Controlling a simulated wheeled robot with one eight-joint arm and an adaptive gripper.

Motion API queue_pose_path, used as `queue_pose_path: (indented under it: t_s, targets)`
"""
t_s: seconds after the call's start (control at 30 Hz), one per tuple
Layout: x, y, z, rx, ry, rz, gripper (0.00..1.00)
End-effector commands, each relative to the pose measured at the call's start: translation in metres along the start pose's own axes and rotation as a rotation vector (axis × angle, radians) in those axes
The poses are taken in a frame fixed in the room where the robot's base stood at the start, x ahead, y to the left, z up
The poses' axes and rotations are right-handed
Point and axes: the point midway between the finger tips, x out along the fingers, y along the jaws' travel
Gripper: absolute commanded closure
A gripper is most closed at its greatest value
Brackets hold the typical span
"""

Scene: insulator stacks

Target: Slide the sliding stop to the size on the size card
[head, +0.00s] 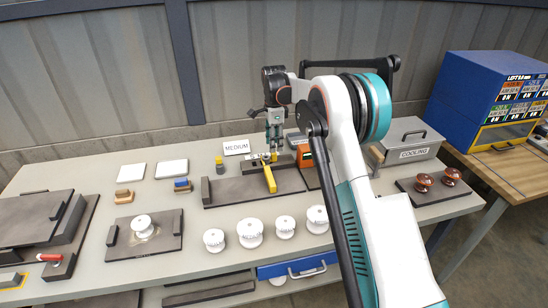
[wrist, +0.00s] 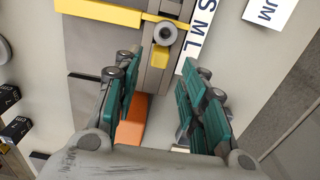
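The size card (head: 236,147) reads MEDIUM and stands at the back of the bench; a corner of the card (wrist: 268,10) shows in the wrist view. The sliding stop is a yellow bar (head: 269,179) lying across a dark fixture (head: 226,190). In the wrist view the yellow bar (wrist: 100,13) crosses the top, with a round grey knob (wrist: 166,33) near the letter strip (wrist: 193,42) marked S, M, L. I cannot tell exactly which letter the bar lines up with. My gripper (head: 274,146) points down over the fixture. In the wrist view its teal fingers (wrist: 161,68) are apart, with nothing held between them.
Several white insulators (head: 250,232) stand along the front. Two white pads (head: 171,169) lie at the back left. Red-brown insulators (head: 424,182) sit at the right.

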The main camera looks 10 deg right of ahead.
Motion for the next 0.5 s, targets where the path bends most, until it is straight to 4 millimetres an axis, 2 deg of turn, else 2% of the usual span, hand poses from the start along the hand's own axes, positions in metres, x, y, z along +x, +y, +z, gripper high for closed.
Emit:
queue_pose_path:
  t_s: [0.03,0.2,0.33,0.5]
  targets:
    - [0.013,0.0,0.0,0.0,0.0,0.0,0.62]
    - [0.04,0.0,0.0,0.0,0.0,0.0,0.62]
    - [0.053,0.0,0.0,-0.001,0.0,0.0,0.62]
    - [0.06,0.0,0.0,-0.001,0.0,0.0,0.62]
